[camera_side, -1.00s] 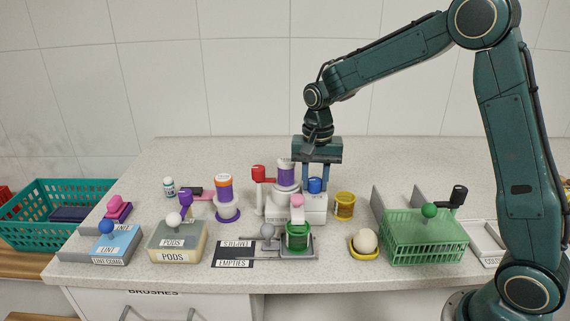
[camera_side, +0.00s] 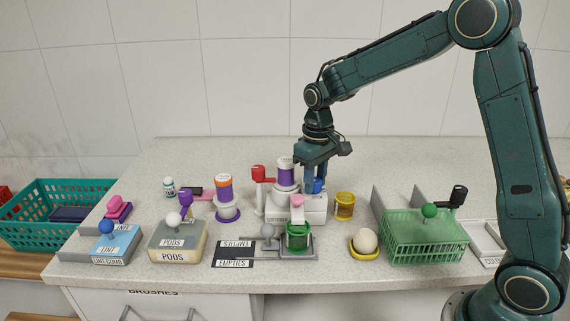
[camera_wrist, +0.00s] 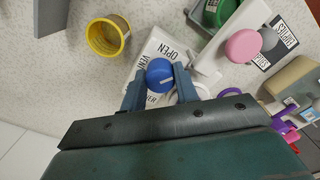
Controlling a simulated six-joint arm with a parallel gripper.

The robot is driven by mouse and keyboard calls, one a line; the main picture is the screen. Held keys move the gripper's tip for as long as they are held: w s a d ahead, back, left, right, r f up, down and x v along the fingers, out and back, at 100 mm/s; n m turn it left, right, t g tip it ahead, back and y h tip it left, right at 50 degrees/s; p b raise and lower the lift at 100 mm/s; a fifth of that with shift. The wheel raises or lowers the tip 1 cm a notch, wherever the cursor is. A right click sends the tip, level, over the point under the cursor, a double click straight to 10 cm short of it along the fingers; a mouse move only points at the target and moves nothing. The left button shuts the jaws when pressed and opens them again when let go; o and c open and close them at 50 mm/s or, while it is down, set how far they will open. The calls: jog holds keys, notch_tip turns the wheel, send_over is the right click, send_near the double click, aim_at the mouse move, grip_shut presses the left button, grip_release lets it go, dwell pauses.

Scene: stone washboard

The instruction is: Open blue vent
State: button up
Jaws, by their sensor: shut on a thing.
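The blue vent knob (camera_wrist: 160,72) sits on a white block (camera_wrist: 150,48) lettered OPEN and VENT in the wrist view. A small white mark shows on the knob. In the side view the knob (camera_side: 319,185) is partly hidden behind my fingers, on top of the white block (camera_side: 314,212). My gripper (camera_wrist: 160,84) is shut on the knob, one finger on each side of it. It points down over the block in the side view (camera_side: 316,180).
A purple-labelled canister (camera_side: 286,173) and red handle (camera_side: 259,173) stand left of the knob. A pink knob (camera_side: 297,200) and green container (camera_side: 297,238) are in front. A yellow cup (camera_side: 345,206) stands right. The counter behind is clear.

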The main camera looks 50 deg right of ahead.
jog(key=n, duration=0.6)
jog(key=shift+n, duration=0.3)
jog(key=shift+r, duration=0.1)
jog(key=o, duration=0.7)
jog(key=shift+r, duration=0.1)
notch_tip(320, 180, up, 14)
jog(key=shift+f, duration=0.2)
dwell(0.4)
dwell(0.3)
